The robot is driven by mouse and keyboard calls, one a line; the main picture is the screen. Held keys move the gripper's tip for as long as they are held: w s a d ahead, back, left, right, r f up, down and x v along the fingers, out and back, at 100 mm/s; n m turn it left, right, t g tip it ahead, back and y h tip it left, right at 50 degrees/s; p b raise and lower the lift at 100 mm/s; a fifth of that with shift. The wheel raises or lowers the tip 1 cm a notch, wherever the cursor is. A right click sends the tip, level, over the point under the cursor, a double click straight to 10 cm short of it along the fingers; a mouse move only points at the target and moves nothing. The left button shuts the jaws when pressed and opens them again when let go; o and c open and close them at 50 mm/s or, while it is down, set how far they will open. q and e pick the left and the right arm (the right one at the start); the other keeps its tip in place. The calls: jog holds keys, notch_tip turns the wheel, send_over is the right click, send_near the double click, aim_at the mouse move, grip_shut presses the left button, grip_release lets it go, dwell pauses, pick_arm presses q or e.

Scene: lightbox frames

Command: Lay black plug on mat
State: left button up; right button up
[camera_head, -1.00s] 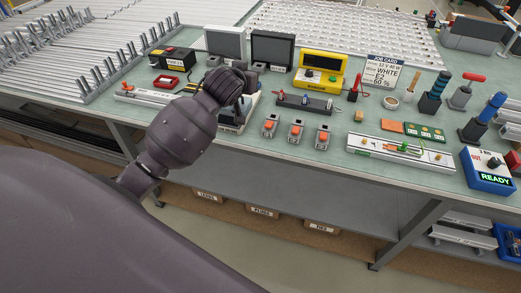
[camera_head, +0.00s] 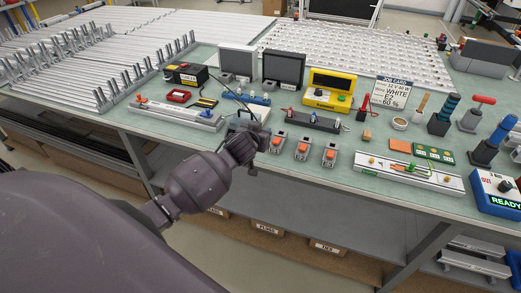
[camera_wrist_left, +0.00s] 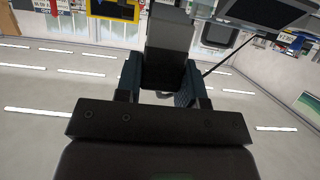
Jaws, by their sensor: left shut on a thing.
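My left gripper (camera_head: 246,128) is at the front edge of the bench, left of the orange-topped blocks, mostly hidden by its own wrist in the head view. The left wrist view shows its fingers (camera_wrist_left: 161,88) closed on a dark, blocky thing (camera_wrist_left: 170,38), which looks like the black plug. It sticks out beyond the fingertips. Its full shape is not clear. A pale green mat-like surface (camera_head: 345,150) covers the bench top; I cannot tell whether this is the mat. My right gripper is not in view.
Several orange-topped blocks (camera_head: 303,149) stand right of the gripper. A dark rack (camera_head: 313,121) and yellow device (camera_head: 333,90) stand behind. A white rail (camera_head: 175,113) lies left. A fixture (camera_head: 410,174) and blue READY box (camera_head: 495,193) are on the right.

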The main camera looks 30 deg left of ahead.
pick_arm(q)
jog(key=shift+f+b, duration=0.35)
jog(key=shift+f, duration=3.2)
jog(key=shift+f, duration=0.2)
jog(key=o, duration=0.9)
jog(key=shift+r, duration=0.2)
